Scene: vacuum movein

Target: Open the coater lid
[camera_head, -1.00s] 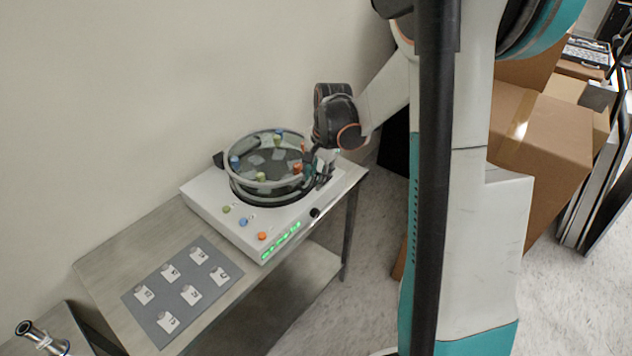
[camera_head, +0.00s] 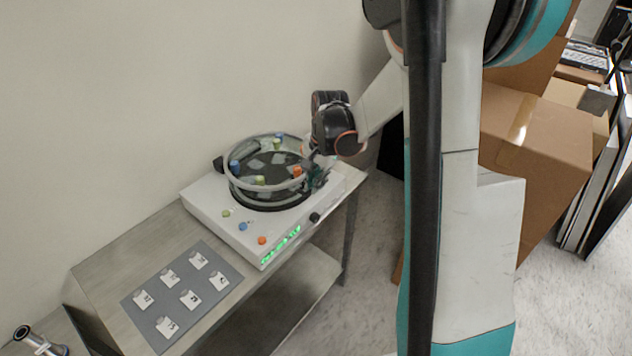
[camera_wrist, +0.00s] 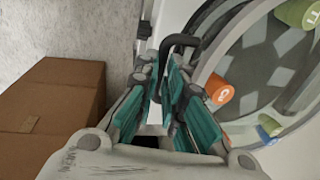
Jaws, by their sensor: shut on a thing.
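The coater (camera_head: 205,203) is a white box on a small table, with a round clear lid (camera_head: 245,185) over a dark chamber. Several coloured knobs, blue, green and orange, stand around the lid; the orange one (camera_wrist: 219,88) and a green one also show in the wrist view. My gripper (camera_head: 314,178) is at the lid's right edge. In the wrist view my gripper (camera_wrist: 170,78) is shut on the black loop-shaped lid handle (camera_wrist: 182,42). The lid's front rim looks slightly above the dark base ring (camera_head: 268,206). The fingers hide part of the handle.
A grey mat (camera_head: 205,282) with several small labelled pieces lies at the table's (camera_head: 130,250) front left. Buttons and a green display (camera_head: 281,246) line the coater's front. Cardboard boxes (camera_head: 540,130) stand right of my arm. A wall is behind the table.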

